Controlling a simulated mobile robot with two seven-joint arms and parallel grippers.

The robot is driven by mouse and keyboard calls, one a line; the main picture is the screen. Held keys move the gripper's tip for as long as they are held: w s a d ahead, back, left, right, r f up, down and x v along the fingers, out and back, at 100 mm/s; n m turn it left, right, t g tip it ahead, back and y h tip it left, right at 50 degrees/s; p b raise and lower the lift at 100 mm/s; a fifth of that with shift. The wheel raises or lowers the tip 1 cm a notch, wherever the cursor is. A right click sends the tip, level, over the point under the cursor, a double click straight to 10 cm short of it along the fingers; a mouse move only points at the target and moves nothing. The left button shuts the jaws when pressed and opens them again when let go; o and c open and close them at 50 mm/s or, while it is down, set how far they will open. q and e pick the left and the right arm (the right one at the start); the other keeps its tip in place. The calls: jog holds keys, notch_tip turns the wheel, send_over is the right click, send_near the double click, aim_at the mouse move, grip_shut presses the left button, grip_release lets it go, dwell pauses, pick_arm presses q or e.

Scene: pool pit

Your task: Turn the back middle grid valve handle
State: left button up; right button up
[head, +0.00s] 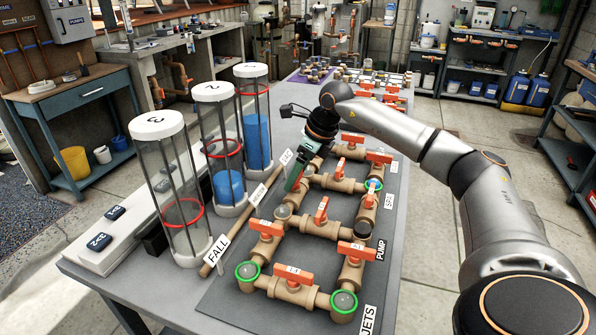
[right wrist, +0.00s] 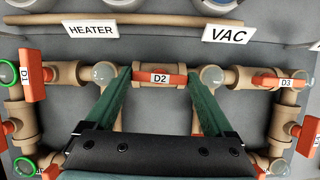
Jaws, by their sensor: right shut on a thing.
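The back middle valve handle, an orange bar labelled D2 (right wrist: 160,78), sits on the tan pipe between two joints in the right wrist view. It lies along the pipe. My right gripper (right wrist: 161,78) has its two green fingers on either end of this handle and is shut on it. My left gripper is not in view.
Orange handles D1 (right wrist: 32,80) and D3 (right wrist: 278,82) flank D2. HEATER (right wrist: 91,28) and VAC (right wrist: 229,32) signs stand behind it. Three clear cylinders (head: 168,185) stand left of the grid.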

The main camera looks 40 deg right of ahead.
jog(key=m+h+p, duration=0.1)
jog(key=m, duration=0.1)
jog(key=shift+a+r+m+t, duration=0.1)
jog(key=shift+r+m+t, duration=0.05)
jog(key=shift+m+t, duration=0.2)
jog(key=m+h, duration=0.1)
jog(key=m, duration=0.1)
jog(key=m+p, duration=0.1)
jog(key=m, duration=0.1)
jog(key=shift+a+m+h, duration=0.15)
jog(key=shift+m+h, duration=0.2)
jog(key=shift+h, duration=0.05)
jog(key=m+h, duration=0.1)
jog(key=m, duration=0.1)
jog(key=m+g+h, duration=0.1)
jog(key=m, duration=0.2)
jog(key=shift+w+a+p, duration=0.1)
jog(key=shift+p, duration=0.2)
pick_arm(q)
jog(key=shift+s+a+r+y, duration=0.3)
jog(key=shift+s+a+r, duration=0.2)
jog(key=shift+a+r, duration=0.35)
pick_arm(e)
jog(key=shift+w+m+g+h, duration=0.1)
jog(key=shift+m+g+h, duration=0.25)
jog(key=shift+m, duration=0.85)
jog(key=shift+m+g+h, duration=0.15)
jog(key=shift+m+g, duration=0.25)
jog(key=shift+m, duration=0.8)
jog(key=o, duration=1.1)
